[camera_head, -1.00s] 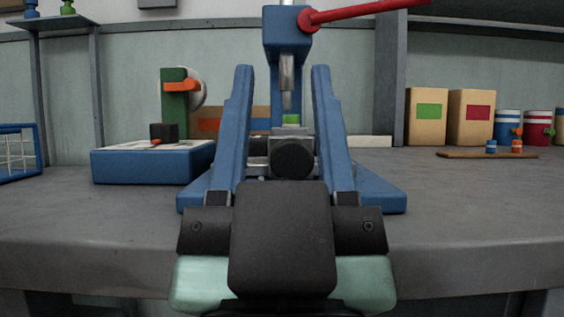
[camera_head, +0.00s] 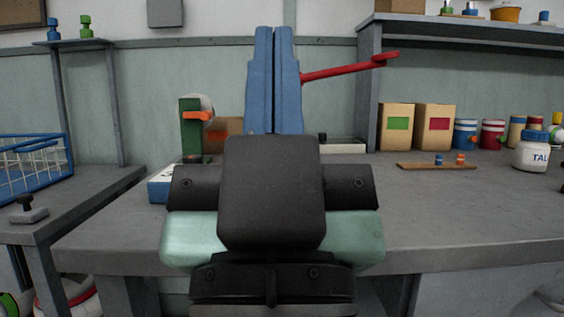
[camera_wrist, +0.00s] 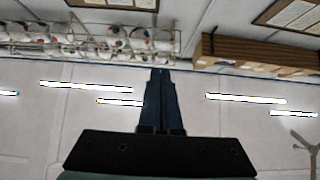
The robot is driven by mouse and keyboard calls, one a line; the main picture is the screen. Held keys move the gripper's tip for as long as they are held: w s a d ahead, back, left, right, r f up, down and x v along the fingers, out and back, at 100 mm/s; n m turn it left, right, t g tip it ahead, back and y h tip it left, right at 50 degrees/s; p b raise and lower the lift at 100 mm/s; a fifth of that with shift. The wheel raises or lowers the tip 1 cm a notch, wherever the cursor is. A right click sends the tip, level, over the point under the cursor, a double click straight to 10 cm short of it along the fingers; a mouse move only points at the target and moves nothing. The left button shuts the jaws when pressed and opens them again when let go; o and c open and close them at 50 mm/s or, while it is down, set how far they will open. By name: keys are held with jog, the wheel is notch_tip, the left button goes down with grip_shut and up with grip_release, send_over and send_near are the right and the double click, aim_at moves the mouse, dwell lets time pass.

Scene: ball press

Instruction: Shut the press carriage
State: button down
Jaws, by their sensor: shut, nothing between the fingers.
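My gripper (camera_head: 274,32) is shut and empty, its two blue fingers pressed together and pointing up in the head view. Its closed fingers also show in the wrist view (camera_wrist: 160,74). The press stands behind my gripper in the head view and is almost wholly hidden. Only its red lever (camera_head: 345,69) shows clearly, reaching out to the right of the fingers. The press carriage is hidden behind my wrist and fingers, so I cannot tell how far open it is. The wrist view shows no press.
A green stand with an orange arm (camera_head: 192,130) is left of my fingers on the grey bench (camera_head: 440,215). Cartons (camera_head: 434,130), striped tins (camera_head: 492,134) and a white jar (camera_head: 533,150) stand right. A blue wire basket (camera_head: 30,165) is far left. The bench's right front is clear.

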notch_tip(320, 180, up, 11)
jog(key=w+g+p, duration=0.1)
jog(key=w+p, duration=0.1)
jog(key=p, duration=1.1)
jog(key=w+d+f+m+g+p, duration=0.1)
jog(key=w+f+m+g+p, duration=0.25)
jog(key=f+m+p, duration=0.35)
jog(key=w+d+f+m+g+p, duration=0.2)
jog(key=w+f+g+p, duration=0.15)
jog(key=f+p, duration=0.4)
jog(key=s+f+m+g+p, duration=0.4)
jog(key=s+f+m+p, duration=0.5)
jog(key=f, duration=0.1)
jog(key=shift+y, duration=0.3)
jog(key=x, duration=1.2)
jog(key=shift+w+a+r, duration=0.2)
jog(key=shift+a, duration=0.1)
jog(key=shift+w, duration=0.65)
jog(key=shift+w+p, duration=0.1)
jog(key=shift+p, duration=0.2)
